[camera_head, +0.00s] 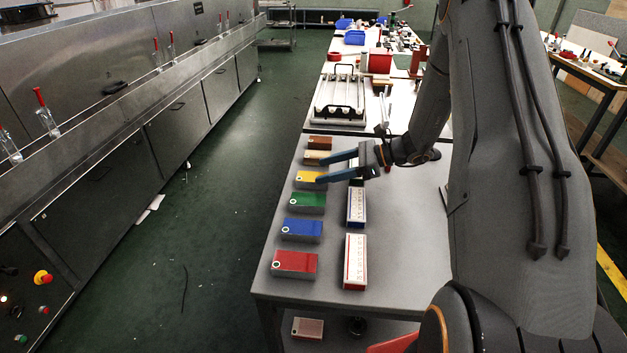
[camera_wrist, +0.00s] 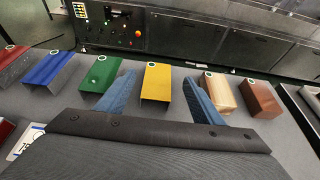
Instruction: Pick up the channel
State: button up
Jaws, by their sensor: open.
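Several colored channel-like blocks, each with a pale ring mark on top, stand in a row along the left edge of the grey table; which one the task means I cannot tell. My gripper (camera_head: 321,170) is open and empty, over the row at the yellow block (camera_head: 307,176). In the wrist view the yellow block (camera_wrist: 157,78) lies between my two blue fingers (camera_wrist: 160,88), with gaps on both sides. The green block (camera_wrist: 101,74) is left of the fingers; the tan block (camera_wrist: 218,92) and brown block (camera_wrist: 260,98) are right of them. Contact is not visible.
Blue (camera_head: 302,228) and red (camera_head: 295,262) blocks stand nearer. White-topped boxes, one blue-edged (camera_head: 356,208) and one red-edged (camera_head: 355,262), lie to the right. A roller tray (camera_head: 341,98) is behind. A steel machine (camera_head: 180,120) stands across the aisle.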

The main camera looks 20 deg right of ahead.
aim_at(309, 176)
jog(key=x, duration=0.2)
jog(key=p+x, duration=0.1)
jog(key=x, duration=0.2)
jog(key=shift+s+a+f+p, duration=0.1)
jog(key=shift+a+f+p, duration=0.2)
jog(key=shift+f, duration=0.25)
jog(key=c, duration=1.1)
jog(key=shift+c, duration=0.6)
jog(key=shift+r, duration=0.1)
